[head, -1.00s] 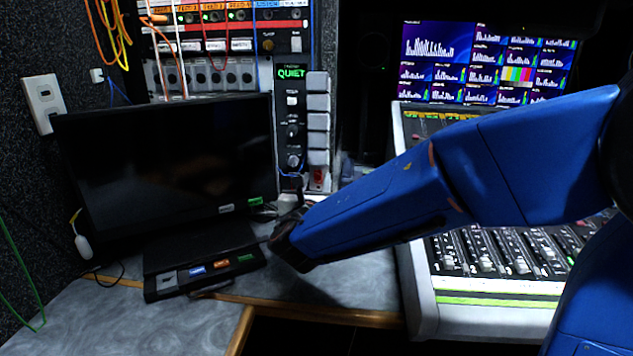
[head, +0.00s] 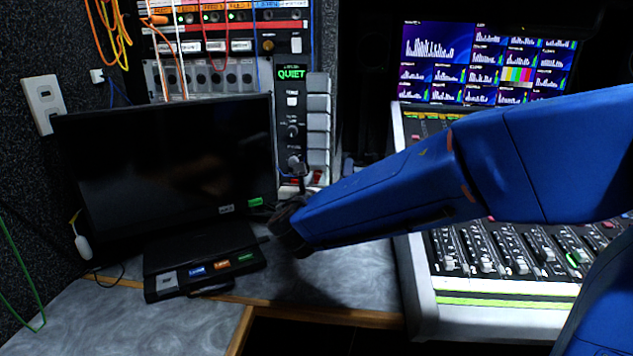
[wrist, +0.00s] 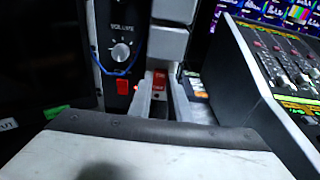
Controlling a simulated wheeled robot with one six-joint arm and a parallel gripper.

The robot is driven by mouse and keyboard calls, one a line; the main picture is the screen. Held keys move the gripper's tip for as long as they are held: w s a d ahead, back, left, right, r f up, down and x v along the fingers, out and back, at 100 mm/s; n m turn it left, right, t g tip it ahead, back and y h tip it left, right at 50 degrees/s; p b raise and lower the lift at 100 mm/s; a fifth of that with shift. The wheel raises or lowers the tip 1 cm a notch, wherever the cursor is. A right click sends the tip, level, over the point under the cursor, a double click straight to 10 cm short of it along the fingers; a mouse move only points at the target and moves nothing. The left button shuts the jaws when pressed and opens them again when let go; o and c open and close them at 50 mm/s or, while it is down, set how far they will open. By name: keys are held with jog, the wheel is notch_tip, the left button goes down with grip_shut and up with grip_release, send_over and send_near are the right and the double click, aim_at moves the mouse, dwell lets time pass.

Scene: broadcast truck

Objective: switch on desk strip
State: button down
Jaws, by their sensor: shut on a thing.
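The desk strip is the upright column of pale grey blocks (head: 318,125) beside the monitor. A red rocker switch (wrist: 160,78) with pale lettering sits at its lower end in the wrist view. My gripper (wrist: 161,92) has one pale finger on each side of this red part, shut on the strip's switch end. In the head view my gripper (head: 302,180) reaches up to the strip's foot, and the wrist hides part of it. I cannot tell which way the rocker is tipped.
A black panel (head: 291,120) with a green QUIET sign and knobs stands just left of the strip. A separate red button (wrist: 123,87) is on it. The monitor (head: 170,160) is further left, the mixing desk (head: 415,270) right. A button box (head: 205,275) lies in front.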

jog(key=c, duration=1.6)
grip_release()
jog(key=shift+c, duration=0.2)
jog(key=v, duration=1.7)
jog(key=shift+s, duration=0.2)
